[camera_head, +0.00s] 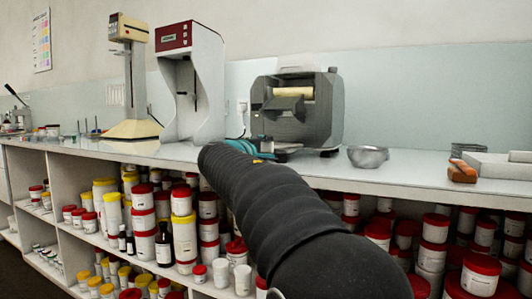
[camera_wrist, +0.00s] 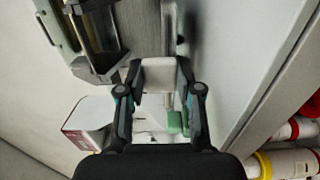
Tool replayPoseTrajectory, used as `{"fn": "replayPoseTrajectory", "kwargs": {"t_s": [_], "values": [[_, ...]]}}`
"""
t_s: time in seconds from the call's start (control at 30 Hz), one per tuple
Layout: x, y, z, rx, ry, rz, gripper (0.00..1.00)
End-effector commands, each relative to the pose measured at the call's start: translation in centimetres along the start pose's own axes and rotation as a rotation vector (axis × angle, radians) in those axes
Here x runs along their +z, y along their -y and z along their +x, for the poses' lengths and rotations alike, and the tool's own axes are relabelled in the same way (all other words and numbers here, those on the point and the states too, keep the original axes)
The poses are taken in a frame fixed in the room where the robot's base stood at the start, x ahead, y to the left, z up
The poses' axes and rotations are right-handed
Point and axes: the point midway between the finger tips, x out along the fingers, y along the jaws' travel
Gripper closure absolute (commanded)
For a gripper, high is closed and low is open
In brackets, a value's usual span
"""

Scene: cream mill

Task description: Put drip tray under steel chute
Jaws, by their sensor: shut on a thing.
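The grey mill (camera_head: 297,110) stands on the counter with a pale roller in its opening. A steel chute (camera_head: 285,104) juts from its front and shows as an angled metal piece in the wrist view (camera_wrist: 98,66). My gripper (camera_head: 268,148) is low at the mill's front left. In the wrist view, my gripper (camera_wrist: 159,76) is shut on a pale grey-white block, which I take as part of the drip tray (camera_wrist: 158,74). A flat grey edge shows just beyond the gripper in the head view. Whether it is under the chute I cannot tell.
A steel bowl (camera_head: 368,157) stands right of the mill. White trays (camera_head: 495,165) and an orange-brown block (camera_head: 462,172) lie farther right. A white device with a red top (camera_head: 190,80) stands left. Shelves of jars are below the counter (camera_head: 400,178).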

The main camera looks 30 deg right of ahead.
Motion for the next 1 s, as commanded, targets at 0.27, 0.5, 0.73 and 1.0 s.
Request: {"fn": "replayPoseTrajectory", "kwargs": {"t_s": [0.27, 0.5, 0.73, 1.0], "values": [[0.1, 0.1, 0.2, 0.002, 0.001, 0.002, 1.00], [0.1, 0.8, 0.2, 0.002, 0.001, 0.002, 1.00], [0.1, 1.2, 0.2, 0.002, 0.001, 0.002, 1.00], [0.0, 1.5, 0.2, -0.001, 0.001, 0.000, 0.55]]}}
